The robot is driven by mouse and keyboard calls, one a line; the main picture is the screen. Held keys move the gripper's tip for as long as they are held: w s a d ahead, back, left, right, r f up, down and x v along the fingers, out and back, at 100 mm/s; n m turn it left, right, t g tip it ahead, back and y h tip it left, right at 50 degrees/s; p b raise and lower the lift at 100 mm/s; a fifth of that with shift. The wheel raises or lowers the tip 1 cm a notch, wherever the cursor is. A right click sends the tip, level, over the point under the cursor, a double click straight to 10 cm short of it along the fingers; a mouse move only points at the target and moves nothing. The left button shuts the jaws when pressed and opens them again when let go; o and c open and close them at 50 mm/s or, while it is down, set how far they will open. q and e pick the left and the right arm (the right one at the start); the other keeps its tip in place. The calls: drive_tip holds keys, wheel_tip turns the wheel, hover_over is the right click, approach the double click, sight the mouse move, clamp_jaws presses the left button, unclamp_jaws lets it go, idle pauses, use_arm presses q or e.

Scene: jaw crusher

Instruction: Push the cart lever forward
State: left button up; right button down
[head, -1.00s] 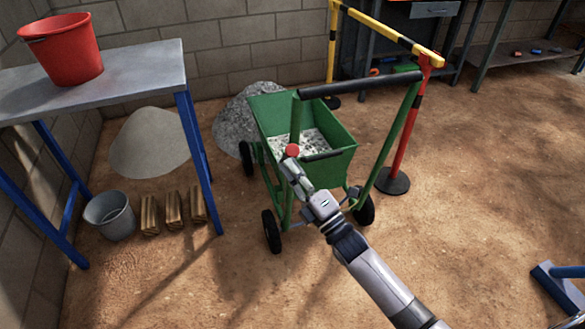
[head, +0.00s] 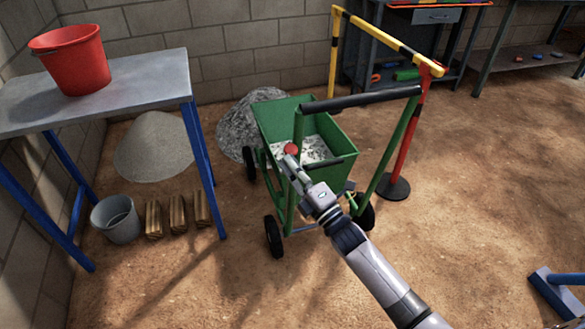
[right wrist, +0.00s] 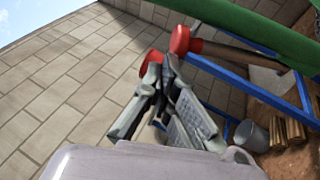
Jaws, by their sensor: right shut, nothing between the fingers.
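The green cart (head: 331,160) stands on the dirt floor, with a black-gripped push handle (head: 361,100) across its near side. The lever's red knob (head: 291,149) shows in front of the hopper's left part. In the right wrist view the red knob (right wrist: 181,40) sits on the end of a brownish rod. My right gripper (head: 287,159) is shut and empty, with its fingertips right at the knob; whether they touch it I cannot tell. The wrist view shows the closed fingers (right wrist: 163,66) just beside the knob. My left gripper is not in view.
A table (head: 150,88) with a red bucket (head: 72,60) stands at left. A grey bucket (head: 116,219) and wooden blocks (head: 177,214) lie below. A yellow-black barrier (head: 385,38) with a red post (head: 407,145) stands close behind the cart. Floor at right is mostly clear.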

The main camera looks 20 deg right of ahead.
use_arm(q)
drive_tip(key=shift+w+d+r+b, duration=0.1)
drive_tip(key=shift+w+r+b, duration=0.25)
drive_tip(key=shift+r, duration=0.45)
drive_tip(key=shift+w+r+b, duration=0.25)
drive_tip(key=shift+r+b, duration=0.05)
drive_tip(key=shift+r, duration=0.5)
use_arm(e)
drive_tip(key=w+r, duration=0.3)
drive_tip(key=w, duration=0.4)
drive_tip(key=shift+w+a+r, duration=0.15)
drive_tip(key=shift+w+r, duration=0.2)
drive_tip(key=shift+w, duration=0.05)
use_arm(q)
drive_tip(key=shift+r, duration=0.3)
use_arm(e)
drive_tip(key=shift+w, duration=0.2)
idle(1.5)
idle(0.4)
